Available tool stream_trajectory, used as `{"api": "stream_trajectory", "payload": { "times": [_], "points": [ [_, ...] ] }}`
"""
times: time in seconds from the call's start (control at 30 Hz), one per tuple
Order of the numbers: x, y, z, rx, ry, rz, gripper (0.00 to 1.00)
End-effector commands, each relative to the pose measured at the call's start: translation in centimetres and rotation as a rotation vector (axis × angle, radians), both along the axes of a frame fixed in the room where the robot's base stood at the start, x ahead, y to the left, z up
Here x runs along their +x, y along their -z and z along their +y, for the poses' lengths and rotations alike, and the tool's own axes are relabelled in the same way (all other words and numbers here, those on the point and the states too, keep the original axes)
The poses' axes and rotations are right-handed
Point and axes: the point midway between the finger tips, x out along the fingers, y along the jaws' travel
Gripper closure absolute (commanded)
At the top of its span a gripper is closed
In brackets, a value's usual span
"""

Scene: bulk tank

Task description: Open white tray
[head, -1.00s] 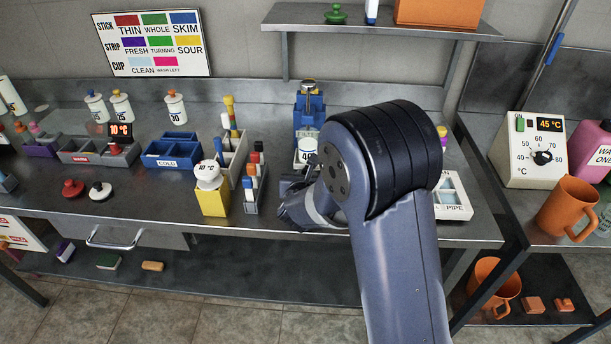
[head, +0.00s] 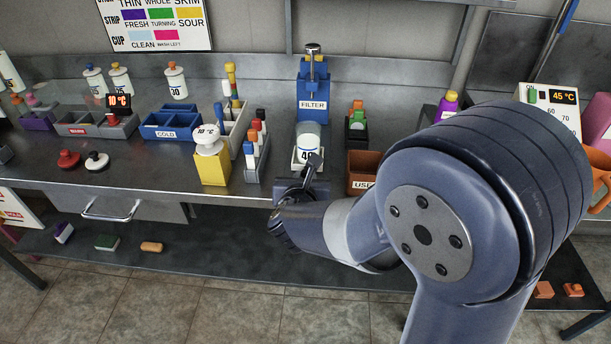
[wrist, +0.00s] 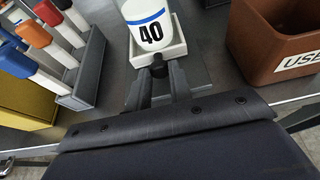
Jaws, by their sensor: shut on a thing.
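The white tray (head: 296,163) is a small open tray on the steel bench, in front of the blue filter stand (head: 312,88). It holds a white cup (head: 309,138) marked 40 with a blue band. In the wrist view the tray's rim (wrist: 172,55) shows around the cup (wrist: 147,20), and a dark knob (wrist: 158,69) is on its near side. My gripper (wrist: 159,84) is shut on this knob at the bench's front edge. In the head view my gripper (head: 311,168) is partly hidden by its own wrist.
A brown box labelled USED (head: 362,170) stands just right of the tray. A grey rack of coloured sticks (head: 257,150) and a yellow block (head: 212,170) stand to the left. Bare bench lies between tray and rack. A metal drawer handle (head: 110,210) juts out at left.

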Motion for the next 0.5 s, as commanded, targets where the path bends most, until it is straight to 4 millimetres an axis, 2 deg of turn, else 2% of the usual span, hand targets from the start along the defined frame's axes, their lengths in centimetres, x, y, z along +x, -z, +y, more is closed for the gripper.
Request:
{"api": "stream_trajectory", "payload": {
  "times": [0.13,0.17,0.4,0.5],
  "points": [
    [0.03,-0.04,0.05,-0.001,-0.001,0.000,1.00],
    [0.04,-0.04,0.05,-0.001,-0.001,0.000,0.78],
    [0.05,-0.01,0.02,0.000,-0.001,0.000,0.59],
    [0.04,0.00,0.01,0.000,0.000,0.000,0.58]
  ]
}}
